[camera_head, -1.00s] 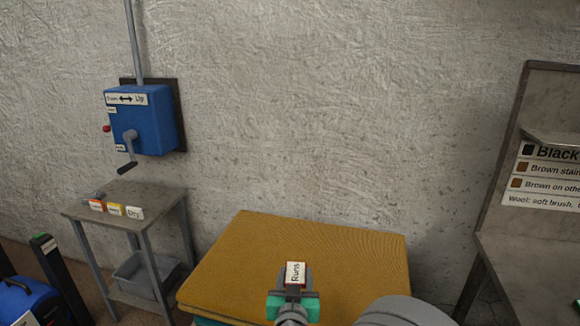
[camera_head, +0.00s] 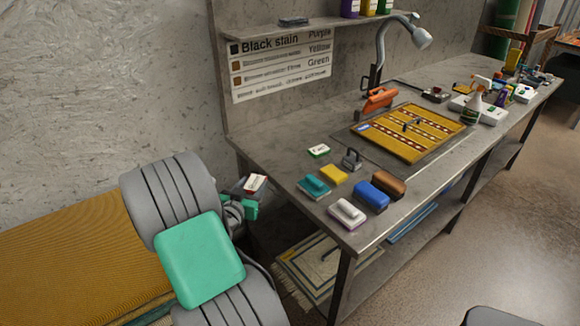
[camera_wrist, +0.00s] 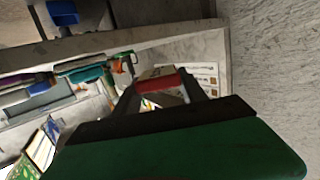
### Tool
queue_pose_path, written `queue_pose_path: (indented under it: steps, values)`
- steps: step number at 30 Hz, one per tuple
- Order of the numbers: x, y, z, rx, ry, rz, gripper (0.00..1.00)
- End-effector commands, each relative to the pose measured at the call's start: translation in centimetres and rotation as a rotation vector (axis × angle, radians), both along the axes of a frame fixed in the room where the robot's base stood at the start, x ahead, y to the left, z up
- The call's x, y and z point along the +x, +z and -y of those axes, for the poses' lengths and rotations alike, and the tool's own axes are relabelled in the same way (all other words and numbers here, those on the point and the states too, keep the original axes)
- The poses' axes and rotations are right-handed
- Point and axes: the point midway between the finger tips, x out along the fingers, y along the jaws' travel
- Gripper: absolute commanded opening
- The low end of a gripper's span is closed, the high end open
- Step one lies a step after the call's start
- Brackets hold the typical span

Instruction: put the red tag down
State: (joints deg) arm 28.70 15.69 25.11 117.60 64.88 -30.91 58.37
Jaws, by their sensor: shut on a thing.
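The red tag (camera_head: 256,183), with a white lettered face, is held at the tip of my gripper (camera_head: 245,190). My gripper is shut on it, just off the left end of the workbench (camera_head: 290,190). In the wrist view the tag's red edge (camera_wrist: 158,83) shows between my fingers (camera_wrist: 165,97). The tag looks raised clear of the bench top, with no contact visible. My arm covers part of the scene below it.
A green-edged white tag (camera_head: 318,150) lies on the bench near its left end. Close by are a grey-handled item (camera_head: 351,158), a yellow sponge (camera_head: 334,174) and several brushes. A patterned rug (camera_head: 410,130) lies further right. A mustard pad (camera_head: 70,250) is at left.

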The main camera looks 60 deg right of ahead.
Motion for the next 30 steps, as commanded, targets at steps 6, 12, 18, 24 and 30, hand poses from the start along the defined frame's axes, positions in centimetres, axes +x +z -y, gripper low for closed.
queue_pose_path:
  steps: [6,12,18,24,30]
  values:
    - [-5.7,1.6,6.8,-0.002,-0.226,0.004,0.11]
    - [-7.8,5.3,10.8,-0.004,-0.397,0.008,0.11]
    - [-9.2,9.3,11.5,0.001,-0.559,0.001,0.11]
    - [-11.2,8.1,10.4,0.001,-0.641,-0.002,0.11]
    - [-11.2,8.1,10.4,0.000,-0.640,-0.001,0.11]
